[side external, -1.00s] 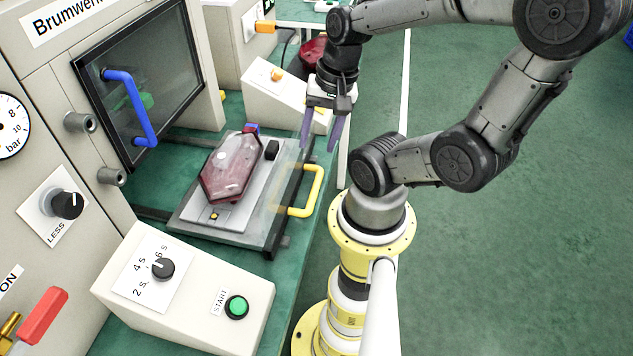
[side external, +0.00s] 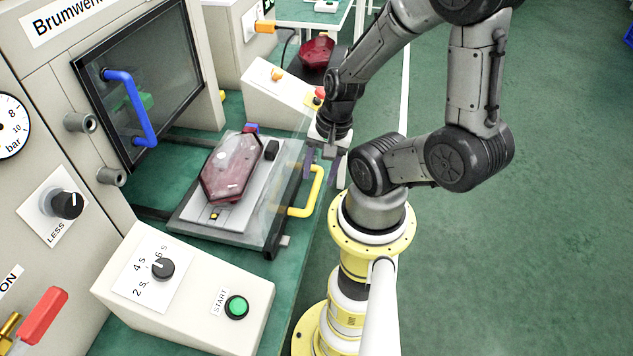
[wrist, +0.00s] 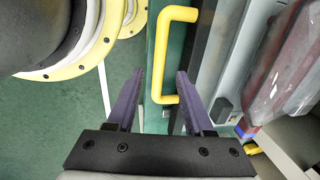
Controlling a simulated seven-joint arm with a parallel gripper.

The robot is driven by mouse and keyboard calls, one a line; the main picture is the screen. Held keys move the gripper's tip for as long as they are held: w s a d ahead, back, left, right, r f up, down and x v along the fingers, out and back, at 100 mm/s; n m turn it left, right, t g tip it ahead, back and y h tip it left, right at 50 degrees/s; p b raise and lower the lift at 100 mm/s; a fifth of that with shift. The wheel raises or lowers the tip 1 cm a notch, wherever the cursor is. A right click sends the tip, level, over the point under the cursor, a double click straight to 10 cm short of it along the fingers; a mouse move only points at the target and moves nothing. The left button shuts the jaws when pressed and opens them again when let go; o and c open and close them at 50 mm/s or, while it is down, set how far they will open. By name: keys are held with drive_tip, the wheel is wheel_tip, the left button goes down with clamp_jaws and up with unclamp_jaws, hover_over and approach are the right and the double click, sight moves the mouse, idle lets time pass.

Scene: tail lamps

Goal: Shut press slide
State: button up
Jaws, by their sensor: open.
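The press slide (side external: 184,224) is a grey plate drawn out of the press on dark rails, with a clear front panel and a yellow handle (side external: 318,190) on its right side. A dark red tail lamp (side external: 231,168) lies on the slide. My gripper (side external: 325,168) is beside the upper end of the handle, its purple fingers pointing down. In the wrist view the handle (wrist: 163,55) stands ahead of my gripper (wrist: 159,75), and its near end lies between the spread fingertips. I cannot tell whether a finger touches it.
The press door (side external: 140,85) with a blue handle (side external: 130,105) is at the left. A control box with a green START button (side external: 236,306) stands in front of the slide. Another box (side external: 280,92) is behind it. A second red lamp (side external: 317,52) lies at the back.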

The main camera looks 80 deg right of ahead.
sight(315, 188)
drive_tip(key=shift+w+f, duration=0.2)
drive_tip(key=shift+f, duration=0.75)
drive_tip(key=shift+w+f, duration=0.15)
drive_tip(key=shift+f, duration=0.8)
drive_tip(key=shift+c, duration=0.2)
clamp_jaws()
